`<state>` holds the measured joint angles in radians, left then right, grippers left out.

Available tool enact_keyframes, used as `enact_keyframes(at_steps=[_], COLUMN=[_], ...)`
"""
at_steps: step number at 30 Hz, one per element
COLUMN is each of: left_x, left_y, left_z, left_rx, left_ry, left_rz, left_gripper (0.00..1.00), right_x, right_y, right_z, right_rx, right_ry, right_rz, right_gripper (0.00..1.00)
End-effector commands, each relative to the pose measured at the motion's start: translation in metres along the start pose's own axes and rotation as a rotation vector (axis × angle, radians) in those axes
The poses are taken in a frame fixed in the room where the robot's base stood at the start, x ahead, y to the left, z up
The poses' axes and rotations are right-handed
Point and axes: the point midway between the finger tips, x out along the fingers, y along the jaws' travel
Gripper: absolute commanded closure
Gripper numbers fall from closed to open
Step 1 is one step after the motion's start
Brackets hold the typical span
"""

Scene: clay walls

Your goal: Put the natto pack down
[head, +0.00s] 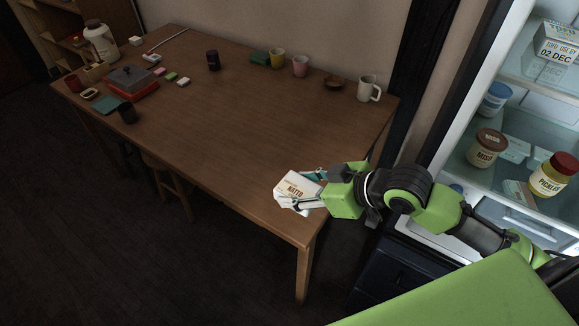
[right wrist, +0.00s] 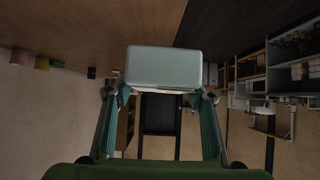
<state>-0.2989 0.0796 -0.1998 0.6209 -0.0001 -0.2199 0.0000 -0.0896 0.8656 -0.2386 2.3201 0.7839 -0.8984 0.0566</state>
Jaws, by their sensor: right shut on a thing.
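The natto pack (head: 297,187) is a small white box with a "NATTO" label. My right gripper (head: 307,190) is shut on it near the front right corner of the brown wooden table (head: 245,125). In the right wrist view the pack (right wrist: 163,67) sits between the two fingertips, its pale face filling the upper middle. In the head view the pack overlaps the tabletop; I cannot tell whether it touches the wood or hangs above it. My left gripper is not in view.
The open fridge (head: 470,140) holds jars. The table's middle is clear.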

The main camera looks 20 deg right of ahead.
Motion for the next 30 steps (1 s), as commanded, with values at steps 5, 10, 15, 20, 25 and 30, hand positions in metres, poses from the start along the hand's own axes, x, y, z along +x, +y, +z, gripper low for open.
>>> enact_keyframes(at_steps=[5, 10, 15, 20, 25, 30], left_x=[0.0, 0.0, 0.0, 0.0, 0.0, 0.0], left_y=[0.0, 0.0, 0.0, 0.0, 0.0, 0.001], left_z=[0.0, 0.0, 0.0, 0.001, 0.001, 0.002], left_rx=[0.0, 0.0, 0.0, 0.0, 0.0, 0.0], left_ry=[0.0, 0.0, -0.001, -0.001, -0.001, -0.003], left_rz=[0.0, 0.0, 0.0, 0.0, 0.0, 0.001], left_gripper=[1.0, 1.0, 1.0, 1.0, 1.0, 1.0], right_x=[-0.007, -0.013, -0.035, -0.065, -0.089, -0.096], right_y=[-0.005, -0.001, 0.005, 0.001, -0.006, -0.009], right_z=[0.0, -0.006, -0.022, -0.033, -0.037, -0.037], right_rx=[0.0, -0.002, -0.029, -0.088, -0.152, -0.174], right_ry=[0.0, -0.003, -0.018, -0.017, -0.003, 0.002], right_rz=[0.0, -0.005, -0.053, -0.138, -0.208, -0.231], right_gripper=[0.72, 0.72, 0.72, 0.72, 0.72, 0.72])
